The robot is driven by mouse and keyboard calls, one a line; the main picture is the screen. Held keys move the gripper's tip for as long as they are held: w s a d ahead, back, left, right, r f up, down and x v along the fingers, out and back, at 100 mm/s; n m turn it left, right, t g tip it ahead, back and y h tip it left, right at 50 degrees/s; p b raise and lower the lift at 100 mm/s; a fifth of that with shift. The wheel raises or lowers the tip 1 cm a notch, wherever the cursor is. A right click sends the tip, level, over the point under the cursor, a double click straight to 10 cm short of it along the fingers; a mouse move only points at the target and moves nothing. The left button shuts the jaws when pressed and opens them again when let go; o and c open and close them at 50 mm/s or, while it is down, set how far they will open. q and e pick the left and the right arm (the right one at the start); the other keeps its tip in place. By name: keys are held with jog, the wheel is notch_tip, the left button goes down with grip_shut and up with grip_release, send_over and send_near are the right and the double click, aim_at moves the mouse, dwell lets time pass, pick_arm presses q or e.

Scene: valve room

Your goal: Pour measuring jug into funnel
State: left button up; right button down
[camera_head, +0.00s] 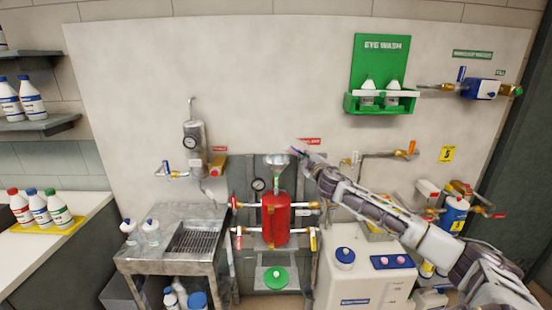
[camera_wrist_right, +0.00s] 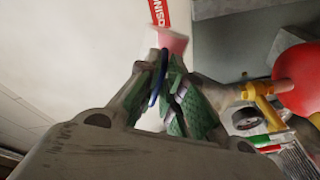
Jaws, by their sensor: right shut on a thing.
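The measuring jug shows in the right wrist view as a translucent pink vessel (camera_wrist_right: 172,40) with a blue handle (camera_wrist_right: 156,80). My right gripper (camera_wrist_right: 165,90) is shut on that handle. In the head view the right gripper (camera_head: 306,160) is just right of the metal funnel (camera_head: 276,160), and only a small pink and blue bit of the jug (camera_head: 296,150) shows at its tip, near the funnel's right rim. I cannot tell the jug's tilt or whether it touches the funnel. The funnel stands above the red tank (camera_head: 275,220). My left gripper is not in view.
A pressure gauge (camera_head: 258,184) and pipes with red and yellow handles flank the tank. A metal sink table (camera_head: 170,265) with bottles stands left. A green eye wash station (camera_head: 380,75) hangs above.

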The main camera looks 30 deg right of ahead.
aim_at(295, 147)
jog(key=shift+r+n, duration=0.15)
jog(key=shift+n, duration=0.15)
jog(key=shift+f+n+p, duration=0.3)
jog(key=shift+n+p, duration=0.05)
jog(key=shift+n, duration=0.55)
jog(key=shift+w+a+r+n+p, duration=0.2)
jog(key=shift+a+n+p, duration=0.1)
jog(key=shift+a+p, duration=0.15)
jog(key=shift+a+r+p, duration=0.1)
jog(key=shift+r+p, duration=0.05)
jog(key=shift+p, duration=0.2)
jog(key=shift+w+a+r+n+p, duration=0.1)
jog(key=shift+a+r+n+p, duration=0.1)
jog(key=shift+a+n+p, duration=0.25)
jog(key=shift+w+a+r+n+p, duration=0.15)
jog(key=shift+r+n+p, duration=0.2)
jog(key=shift+n+p, duration=0.45)
jog(key=shift+a+r+n+p, duration=0.15)
jog(key=shift+r+n+p, duration=0.2)
jog(key=shift+n+p, duration=0.45)
